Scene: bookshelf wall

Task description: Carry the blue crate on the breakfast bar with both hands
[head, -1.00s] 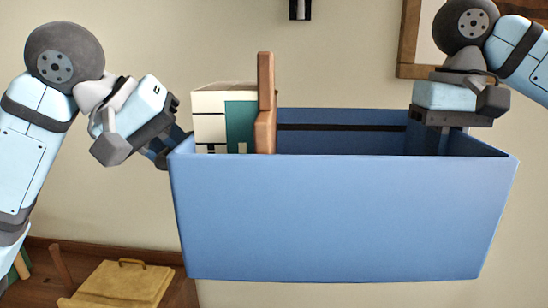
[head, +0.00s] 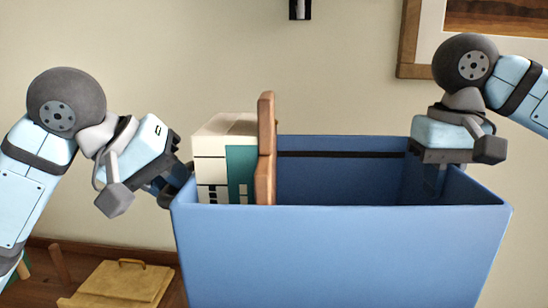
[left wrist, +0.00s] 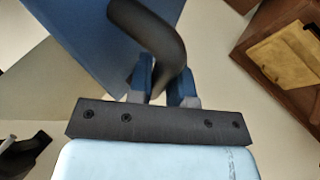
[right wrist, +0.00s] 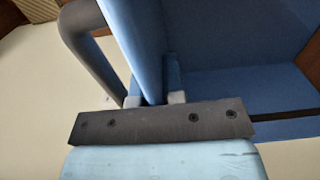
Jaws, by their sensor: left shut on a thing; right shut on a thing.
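The blue crate (head: 340,255) hangs in front of me, its lower part cut off by the head view's bottom edge. My left gripper (head: 178,185) is shut on it at its left end; in the left wrist view the fingers (left wrist: 163,85) close around a dark curved handle (left wrist: 150,30). My right gripper (head: 432,175) is shut on the crate's right end; its fingers (right wrist: 155,90) sit at the blue wall, with a dark handle (right wrist: 88,35) beside it. Inside the crate, at the left, are a white-and-teal block (head: 222,160) and an upright brown wooden piece (head: 265,150).
The breakfast bar is not recognisable in any view. A plain wall is behind the crate, with a framed picture (head: 412,40) at upper right and a small dark fixture (head: 300,10) at top. A yellow piece (head: 118,284) lies low at left, over brown wood.

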